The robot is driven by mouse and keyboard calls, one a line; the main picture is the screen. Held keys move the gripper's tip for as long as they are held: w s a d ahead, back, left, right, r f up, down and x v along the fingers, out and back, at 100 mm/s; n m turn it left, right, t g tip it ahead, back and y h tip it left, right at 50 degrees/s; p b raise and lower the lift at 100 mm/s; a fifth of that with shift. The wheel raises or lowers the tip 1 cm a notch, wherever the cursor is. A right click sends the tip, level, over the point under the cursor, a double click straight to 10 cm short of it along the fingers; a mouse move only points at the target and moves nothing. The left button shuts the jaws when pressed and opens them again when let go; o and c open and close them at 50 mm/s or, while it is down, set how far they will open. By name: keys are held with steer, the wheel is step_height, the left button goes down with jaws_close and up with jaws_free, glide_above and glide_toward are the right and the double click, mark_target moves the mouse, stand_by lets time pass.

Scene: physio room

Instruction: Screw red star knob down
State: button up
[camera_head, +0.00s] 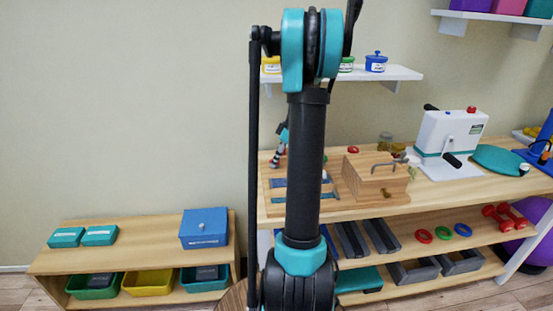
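Another red knob (472,109) sits on top of a white device at the right. My arm stands upright in the middle of the view and hides part of the bench. A small teal and black end piece, which looks like my gripper (278,153), shows just left of the arm above the bench's left end. It is mostly hidden, and its fingers cannot be made out. No held object is visible.
The wooden block (376,178) carries a grey metal handle. A board with blue strips (328,193) lies left of it. The white device (450,140) and a teal pad (498,159) stand to the right. A wall shelf (402,73) with jars hangs above. A low shelf (150,262) stands at left.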

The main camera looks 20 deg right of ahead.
steer(key=c, duration=0.6)
steer(key=shift+c, duration=0.2)
steer(key=shift+m, duration=0.3)
